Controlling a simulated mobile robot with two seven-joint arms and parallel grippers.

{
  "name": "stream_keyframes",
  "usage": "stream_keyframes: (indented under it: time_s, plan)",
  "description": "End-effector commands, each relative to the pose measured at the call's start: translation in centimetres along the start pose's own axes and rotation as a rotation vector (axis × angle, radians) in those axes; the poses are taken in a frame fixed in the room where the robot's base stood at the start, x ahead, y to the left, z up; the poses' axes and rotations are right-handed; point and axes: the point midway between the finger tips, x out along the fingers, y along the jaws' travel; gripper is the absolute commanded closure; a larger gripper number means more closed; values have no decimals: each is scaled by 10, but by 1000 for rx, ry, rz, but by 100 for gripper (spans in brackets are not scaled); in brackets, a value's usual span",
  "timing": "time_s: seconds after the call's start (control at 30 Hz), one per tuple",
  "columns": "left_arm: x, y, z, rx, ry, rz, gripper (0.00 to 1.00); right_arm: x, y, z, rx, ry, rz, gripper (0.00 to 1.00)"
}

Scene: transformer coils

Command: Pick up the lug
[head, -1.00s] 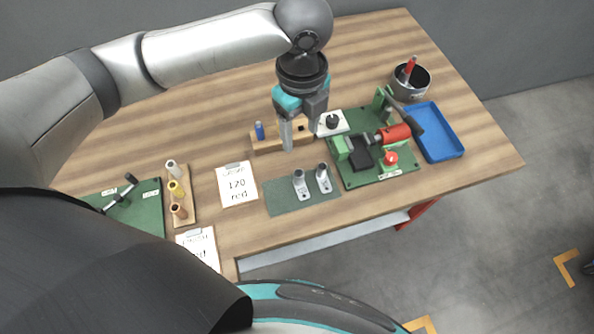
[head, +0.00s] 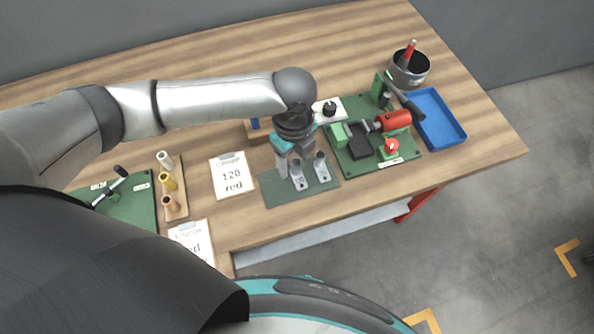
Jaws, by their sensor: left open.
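Two grey metal lugs stand on a dark green mat (head: 275,198) near the table's front edge. The left lug (head: 298,178) is close to my left gripper's fingers, and the right lug (head: 321,168) is just to its right. My left gripper (head: 294,166) is open and points down over the mat, with its fingertips low around or beside the left lug; I cannot tell which. The gripper body hides part of the mat and the wooden block behind it. My right gripper is not in view.
A blue tray (head: 440,118) and a dark pot (head: 409,70) stand further right. A clipboard (head: 232,178) and a rack of spools (head: 175,190) lie to the left.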

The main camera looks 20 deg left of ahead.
Motion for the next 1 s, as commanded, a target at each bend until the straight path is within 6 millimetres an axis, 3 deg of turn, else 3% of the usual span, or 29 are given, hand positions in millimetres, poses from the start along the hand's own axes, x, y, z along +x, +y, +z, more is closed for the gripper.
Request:
stream_keyframes:
  time_s: [0.3, 0.87, 1.0]
  plan:
    - [7, 0, 0, 1, 0, 0, 37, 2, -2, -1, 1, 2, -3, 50]
    - [7, 0, 0, 1, 0, 0, 100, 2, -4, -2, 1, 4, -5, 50]
    - [7, 0, 0, 1, 0, 0, 100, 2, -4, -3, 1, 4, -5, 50]
